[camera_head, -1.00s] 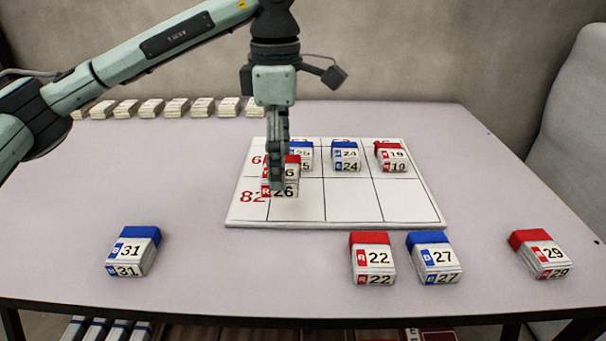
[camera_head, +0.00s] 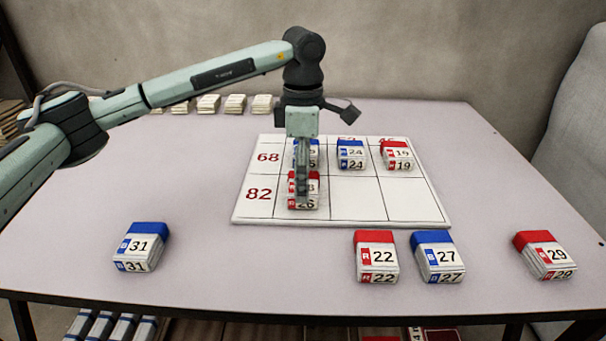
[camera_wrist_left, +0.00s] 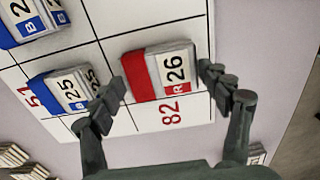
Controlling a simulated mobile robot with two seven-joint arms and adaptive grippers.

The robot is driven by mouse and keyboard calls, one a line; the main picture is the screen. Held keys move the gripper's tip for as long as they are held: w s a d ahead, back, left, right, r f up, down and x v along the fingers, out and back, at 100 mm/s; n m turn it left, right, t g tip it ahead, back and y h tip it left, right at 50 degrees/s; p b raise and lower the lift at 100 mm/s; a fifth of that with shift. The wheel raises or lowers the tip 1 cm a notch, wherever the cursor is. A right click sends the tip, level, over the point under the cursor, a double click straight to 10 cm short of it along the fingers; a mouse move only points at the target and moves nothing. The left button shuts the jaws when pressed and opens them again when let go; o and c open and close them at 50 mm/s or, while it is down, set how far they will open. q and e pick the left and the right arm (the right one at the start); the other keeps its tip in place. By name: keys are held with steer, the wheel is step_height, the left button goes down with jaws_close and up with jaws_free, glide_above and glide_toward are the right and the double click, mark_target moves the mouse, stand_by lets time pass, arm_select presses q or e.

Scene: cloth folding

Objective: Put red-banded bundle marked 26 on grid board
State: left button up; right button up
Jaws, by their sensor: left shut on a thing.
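The red-banded bundle marked 26 (camera_head: 313,188) is at the first cell of the lower row, beside the printed 82, on the white grid board (camera_head: 356,198). My left gripper (camera_head: 302,198) points straight down over it and partly hides it. In the left wrist view the fingers (camera_wrist_left: 168,88) are shut on the two sides of bundle 26 (camera_wrist_left: 160,72), beside the 82 on the board (camera_wrist_left: 150,18). It is level with the board's surface or very close to it; I cannot tell if it bears on it. My right gripper is not in view.
In the upper row stand blue-banded 25 (camera_wrist_left: 68,92), blue-banded 24 (camera_head: 351,155) and red-banded 19 (camera_head: 397,156). In front of the board lie bundles 31 (camera_head: 141,248), 22 (camera_head: 377,257), 27 (camera_head: 438,257) and 29 (camera_head: 545,256). The other lower-row cells are clear.

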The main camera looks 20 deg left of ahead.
arm_select(q)
steer(key=shift+f, duration=0.2)
steer(key=o, duration=1.2)
steer(key=shift+c, duration=0.2)
steer(key=shift+r, duration=0.1)
step_height(320, 180, up, 12)
steer(key=shift+r, duration=0.15)
